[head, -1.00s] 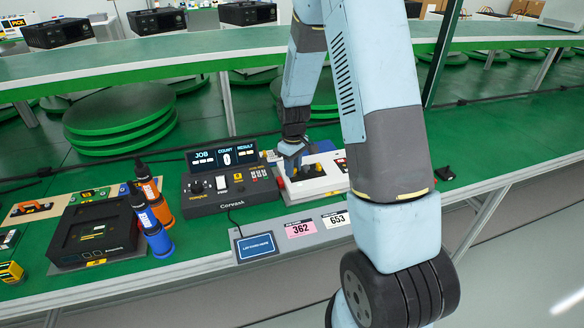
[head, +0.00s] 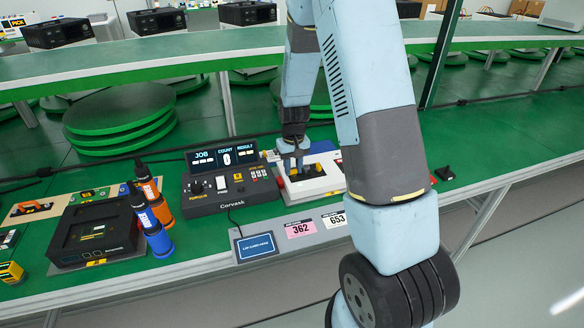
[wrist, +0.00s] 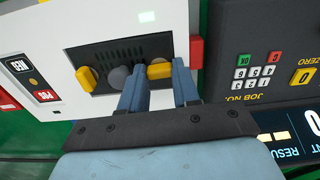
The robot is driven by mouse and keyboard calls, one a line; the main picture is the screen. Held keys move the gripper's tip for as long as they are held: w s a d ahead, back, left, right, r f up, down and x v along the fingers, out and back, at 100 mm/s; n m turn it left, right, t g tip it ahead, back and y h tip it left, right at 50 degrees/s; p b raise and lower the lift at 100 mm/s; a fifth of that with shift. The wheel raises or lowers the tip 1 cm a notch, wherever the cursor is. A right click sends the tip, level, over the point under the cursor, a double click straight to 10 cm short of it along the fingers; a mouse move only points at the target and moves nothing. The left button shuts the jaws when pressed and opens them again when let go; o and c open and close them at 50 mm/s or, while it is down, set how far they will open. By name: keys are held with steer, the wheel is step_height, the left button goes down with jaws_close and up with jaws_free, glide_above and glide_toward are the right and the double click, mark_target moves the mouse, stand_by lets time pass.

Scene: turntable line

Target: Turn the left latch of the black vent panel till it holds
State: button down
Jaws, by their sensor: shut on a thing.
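The black vent panel (wrist: 130,50) sits in a white housing (wrist: 65,50), which the head view also shows (head: 318,186). In the wrist view, one yellow latch (wrist: 160,71) lies between the fingertips of my gripper (wrist: 158,82), near the panel end beside the Corvesk controller. My gripper is shut on this latch, which looks roughly crosswise in the picture. The other yellow latch (wrist: 87,79) is at the opposite end and points more up and down. A grey round knob (wrist: 118,76) sits between them. In the head view my gripper (head: 299,170) reaches down onto the panel, hiding its left part.
The Corvesk controller (head: 232,190) stands close on the left of the housing. Red blocks (wrist: 196,52) edge the housing. The green bench right of the housing is mostly clear.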

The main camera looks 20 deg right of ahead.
mark_target(293, 170)
stand_by(0.3)
steer(key=c, duration=0.8)
jaws_free()
steer(key=shift+r, duration=0.1)
steer(key=shift+r, duration=3.9)
